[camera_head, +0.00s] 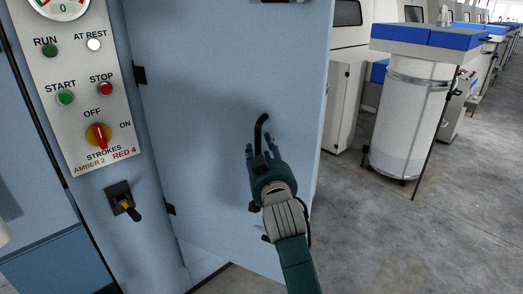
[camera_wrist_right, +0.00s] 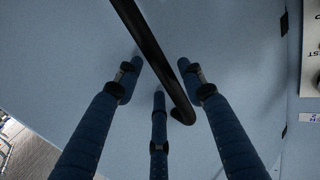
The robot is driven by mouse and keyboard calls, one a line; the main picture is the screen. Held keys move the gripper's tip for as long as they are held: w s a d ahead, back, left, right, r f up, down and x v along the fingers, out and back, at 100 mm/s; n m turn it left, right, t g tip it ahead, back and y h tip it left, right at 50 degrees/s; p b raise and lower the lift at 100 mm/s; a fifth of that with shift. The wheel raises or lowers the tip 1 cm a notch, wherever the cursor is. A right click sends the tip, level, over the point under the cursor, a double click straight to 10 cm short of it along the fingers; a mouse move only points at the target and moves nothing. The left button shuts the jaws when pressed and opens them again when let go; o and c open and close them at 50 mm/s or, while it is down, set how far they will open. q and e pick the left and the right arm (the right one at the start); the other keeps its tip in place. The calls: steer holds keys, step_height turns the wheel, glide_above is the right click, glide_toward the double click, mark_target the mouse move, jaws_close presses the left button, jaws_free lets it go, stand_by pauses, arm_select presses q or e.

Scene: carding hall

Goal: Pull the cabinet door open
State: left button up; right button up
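The cabinet door (camera_head: 225,130) is a plain light blue panel with black hinges on its left side. I cannot tell whether it stands slightly ajar. A black bar handle (camera_head: 259,132) with a bent top is on its right part. My right gripper (camera_head: 258,160) is at the handle's lower part and hides some of it. In the right wrist view the handle (camera_wrist_right: 152,52) runs diagonally between the spread fingers of the right gripper (camera_wrist_right: 163,85). The fingers are open, with visible gaps to the handle on both sides. My left gripper is not in view.
A control panel (camera_head: 77,105) with buttons and a gauge is left of the door, above a small black lever switch (camera_head: 122,200). A white cylindrical can (camera_head: 405,115) under a blue-topped machine stands at the right. Grey floor (camera_head: 400,240) is clear at the lower right.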

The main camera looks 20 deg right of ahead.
steer(key=s+a, duration=0.1)
steer(key=s, duration=0.6)
steer(key=shift+s+a, duration=0.15)
steer(key=shift+s, duration=0.05)
